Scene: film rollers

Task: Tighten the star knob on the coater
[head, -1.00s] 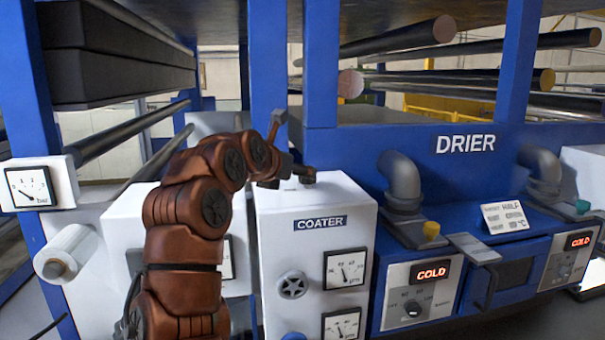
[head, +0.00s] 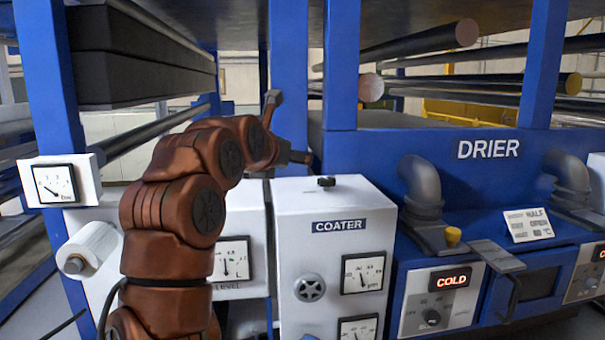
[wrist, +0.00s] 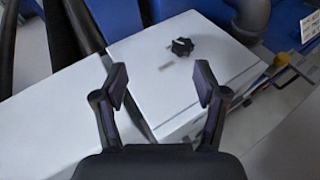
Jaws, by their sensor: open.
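The coater (head: 335,207) is a white box with a label on its front, left of the drier. A small black star knob (head: 326,181) stands on its top face. In the wrist view the star knob (wrist: 182,46) shows beyond my fingertips, between them and a little right of centre. My gripper (wrist: 160,84) is open and empty, with both fingers apart from the knob and above the white top (wrist: 215,75). In the head view my arm reaches up left of the coater. The gripper is only partly visible there.
The blue drier (head: 485,150) with a grey bent pipe (head: 422,190) stands right of the coater. A grey handwheel (head: 310,288) and gauges (head: 363,272) are on the coater's front. Blue posts (head: 340,65) and rollers (head: 420,40) rise behind. The coater's top around the knob is clear.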

